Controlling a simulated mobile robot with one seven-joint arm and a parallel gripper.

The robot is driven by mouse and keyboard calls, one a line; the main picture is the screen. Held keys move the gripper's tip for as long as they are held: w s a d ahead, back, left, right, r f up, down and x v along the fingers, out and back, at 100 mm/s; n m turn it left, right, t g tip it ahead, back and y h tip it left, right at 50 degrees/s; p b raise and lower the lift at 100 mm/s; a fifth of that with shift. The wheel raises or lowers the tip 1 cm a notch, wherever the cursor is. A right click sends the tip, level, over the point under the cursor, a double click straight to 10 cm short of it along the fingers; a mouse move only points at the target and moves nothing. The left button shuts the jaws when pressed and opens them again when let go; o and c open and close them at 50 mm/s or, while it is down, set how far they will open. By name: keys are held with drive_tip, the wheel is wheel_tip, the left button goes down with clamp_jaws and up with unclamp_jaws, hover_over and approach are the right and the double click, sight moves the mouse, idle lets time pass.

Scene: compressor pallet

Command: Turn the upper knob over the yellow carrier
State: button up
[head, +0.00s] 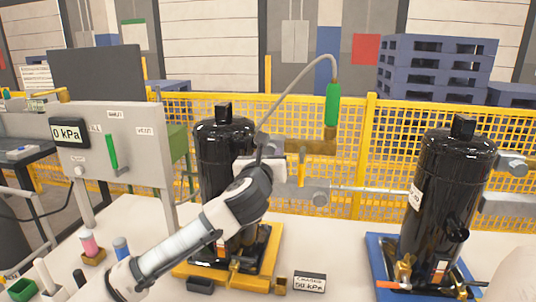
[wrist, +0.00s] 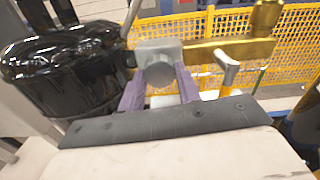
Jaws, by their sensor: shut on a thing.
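The yellow carrier (head: 181,270) stands on the white bench and bears a black compressor (head: 212,150), which also shows at the left of the wrist view (wrist: 70,70). The upper knob, a grey block with a round face (wrist: 159,68), sits beside the compressor's top. My gripper (wrist: 160,88) has its two purple fingers on either side of this knob and is shut on it. In the head view my gripper (head: 264,162) is in front of the compressor's upper right side and hides most of the knob. The knob's turn angle is hard to tell.
A hose runs up to a green handle (head: 332,105). A second compressor (head: 440,200) stands on a blue carrier (head: 378,262). A gauge panel reading 0 kPa (head: 69,133) stands left. Yellow fencing is behind.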

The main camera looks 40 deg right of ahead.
drive_tip(key=shift+f+m, duration=0.1)
drive_tip(key=shift+m, duration=0.8)
drive_tip(key=o, duration=1)
drive_tip(key=shift+c, duration=0.2)
drive_tip(key=b+v, duration=0.2)
drive_tip(key=v, duration=1.2)
drive_tip(key=shift+w, duration=0.1)
